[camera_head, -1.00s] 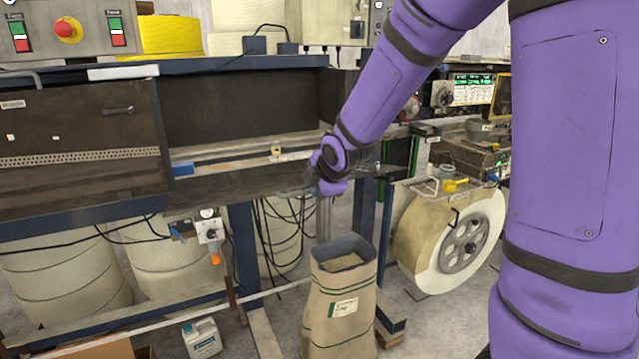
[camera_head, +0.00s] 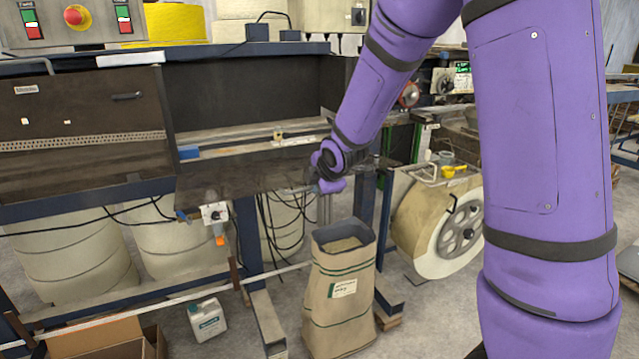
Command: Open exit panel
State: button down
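The exit panel (camera_head: 245,182) is most likely the dark flap hanging folded outward below the open bay of the machine in the middle. The bay's dark interior (camera_head: 245,98) and pale inner ledge (camera_head: 235,138) are exposed. My gripper (camera_head: 313,178) is at the flap's right end, at the end of my purple arm.
A closed dark panel (camera_head: 80,115) with a handle is on the left. Below the flap stand an open paper sack (camera_head: 340,295), a white jug (camera_head: 207,320) and a cardboard box (camera_head: 100,335). A large white reel (camera_head: 455,235) stands right, with cables (camera_head: 285,215) behind the sack.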

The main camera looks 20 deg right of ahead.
jog(key=shift+s+f, duration=0.15)
jog(key=c, duration=1.2)
grip_release()
jog(key=shift+o, duration=0.2)
jog(key=v, duration=1.1)
